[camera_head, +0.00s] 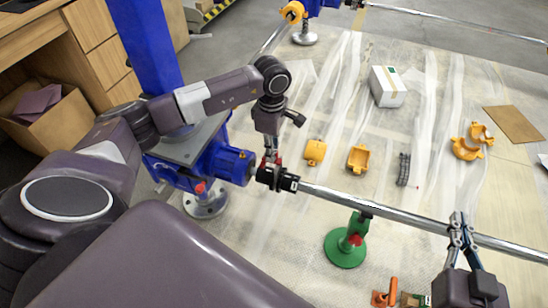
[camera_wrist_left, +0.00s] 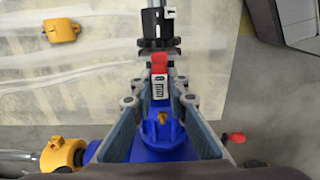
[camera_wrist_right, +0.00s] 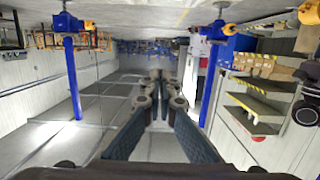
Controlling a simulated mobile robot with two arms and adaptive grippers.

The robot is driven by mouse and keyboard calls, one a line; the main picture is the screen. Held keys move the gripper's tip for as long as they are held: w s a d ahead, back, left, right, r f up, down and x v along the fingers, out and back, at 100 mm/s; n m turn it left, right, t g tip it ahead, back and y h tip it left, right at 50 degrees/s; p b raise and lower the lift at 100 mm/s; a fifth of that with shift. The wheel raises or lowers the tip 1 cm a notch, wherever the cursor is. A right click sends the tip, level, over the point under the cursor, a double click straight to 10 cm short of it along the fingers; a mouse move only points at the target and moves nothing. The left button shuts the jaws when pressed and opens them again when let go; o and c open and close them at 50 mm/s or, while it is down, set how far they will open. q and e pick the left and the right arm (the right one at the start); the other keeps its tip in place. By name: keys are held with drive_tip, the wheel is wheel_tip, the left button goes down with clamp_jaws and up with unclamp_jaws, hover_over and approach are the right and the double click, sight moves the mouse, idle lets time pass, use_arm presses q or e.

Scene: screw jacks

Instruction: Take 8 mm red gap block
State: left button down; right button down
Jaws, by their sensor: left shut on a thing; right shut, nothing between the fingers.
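My left gripper (camera_head: 270,147) reaches down over the black coupling (camera_head: 277,179) between the blue motor and the long steel shaft. In the left wrist view its fingers (camera_wrist_left: 160,98) are shut on a red gap block (camera_wrist_left: 159,64) with a pale label; the print is too small to read. The red end points towards the black coupling (camera_wrist_left: 155,42); I cannot tell whether they touch. The red block also shows small in the head view (camera_head: 271,159). My right gripper (camera_head: 457,220) is shut and empty near the shaft at the right; its fingertips (camera_wrist_right: 161,80) meet in the right wrist view.
The blue motor (camera_head: 228,163) stands left of the coupling. A green screw jack (camera_head: 346,248) stands under the shaft (camera_head: 400,217). Yellow covers (camera_head: 357,159), a dark chain (camera_head: 403,169) and a white box (camera_head: 387,87) lie on the floor sheet beyond. Orange tools (camera_head: 385,294) lie at the bottom.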

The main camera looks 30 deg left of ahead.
use_arm(q)
drive_tip(key=shift+r+p, duration=0.4)
drive_tip(key=shift+r, duration=0.2)
drive_tip(key=shift+r+p, duration=0.5)
drive_tip(key=shift+r, duration=0.15)
drive_tip(key=shift+r+p, duration=0.4)
drive_tip(key=shift+r, duration=0.15)
drive_tip(key=shift+r+p, duration=0.45)
drive_tip(key=shift+r, duration=0.15)
use_arm(e)
drive_tip(key=s+d+f+g+h, duration=0.2)
drive_tip(key=s+d+f+g, duration=0.3)
drive_tip(key=s+f+g, duration=0.4)
drive_tip(key=s+f, duration=0.3)
drive_tip(key=f, duration=0.2)
drive_tip(key=shift+s+d+h, duration=0.15)
drive_tip(key=shift+s+h, duration=0.15)
drive_tip(key=shift+h, duration=0.1)
idle(1.0)
drive_tip(key=shift+f, duration=0.1)
